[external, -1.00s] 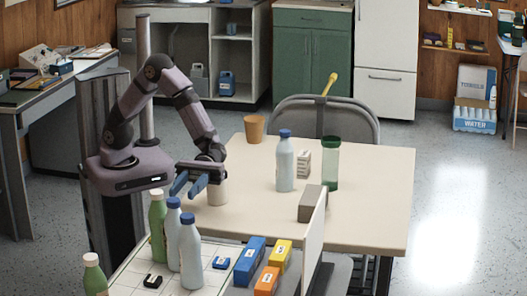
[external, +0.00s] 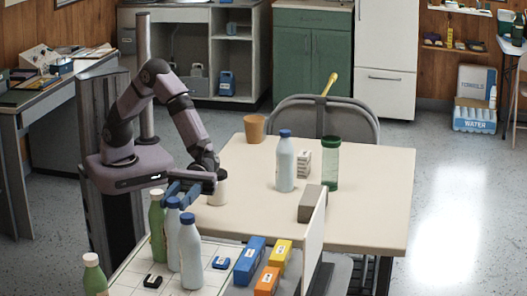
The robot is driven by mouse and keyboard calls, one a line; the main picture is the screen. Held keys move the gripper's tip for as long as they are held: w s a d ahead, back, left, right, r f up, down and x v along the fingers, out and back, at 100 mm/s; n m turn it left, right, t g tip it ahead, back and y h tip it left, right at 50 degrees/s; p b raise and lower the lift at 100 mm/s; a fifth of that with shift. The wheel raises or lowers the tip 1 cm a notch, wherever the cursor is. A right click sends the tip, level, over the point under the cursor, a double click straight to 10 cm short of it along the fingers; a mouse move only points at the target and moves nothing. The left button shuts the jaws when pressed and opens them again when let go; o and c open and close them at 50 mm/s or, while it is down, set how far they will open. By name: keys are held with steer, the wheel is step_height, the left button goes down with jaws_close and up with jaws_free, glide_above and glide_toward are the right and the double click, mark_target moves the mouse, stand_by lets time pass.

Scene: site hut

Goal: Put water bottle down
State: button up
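Two pale blue water bottles with dark blue caps stand upright on a white gridded surface at the lower left; one (external: 173,240) is just behind the other (external: 190,262). A third such bottle (external: 285,170) stands on the beige table (external: 370,190). My gripper (external: 178,193), with blue fingers, is low beside the caps of the two bottles on the grid. Its fingers look apart with nothing clearly held. From this angle I cannot tell whether they touch the rear bottle's cap.
A cream cylinder (external: 217,190) is right beside my wrist. The table also holds a tan cup (external: 254,128), a green jar (external: 331,165) and a grey block (external: 312,203). Blue (external: 249,262), yellow and orange boxes stand at front.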

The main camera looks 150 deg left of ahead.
mark_target(171, 207)
steer(key=p+x, duration=0.1)
steer(key=x, duration=0.4)
steer(key=shift+w+d, duration=0.25)
steer(key=shift+c, duration=0.4)
steer(key=shift+r, duration=0.1)
jaws_close()
